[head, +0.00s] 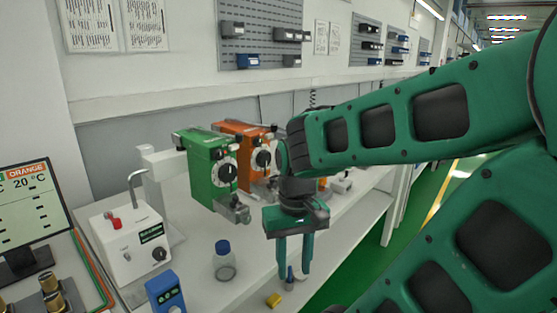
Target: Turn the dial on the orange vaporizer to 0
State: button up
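The orange vaporizer (240,128) is mounted behind and to the right of a green vaporizer (207,165), above the white bench. My arm hides the right side of the orange vaporizer. My gripper (295,268) hangs pointing down, in front and to the right of both vaporizers. Its two fingers are apart with nothing held between them, and it appears clear of the dial.
The green vaporizer has its own dial (227,173). A white box with a handle (125,243), a blue-capped jar (224,262), a blue device (165,292) and a yellow piece (273,300) are on the bench.

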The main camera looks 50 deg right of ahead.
aim_at(263, 158)
jog(key=z, duration=0.9)
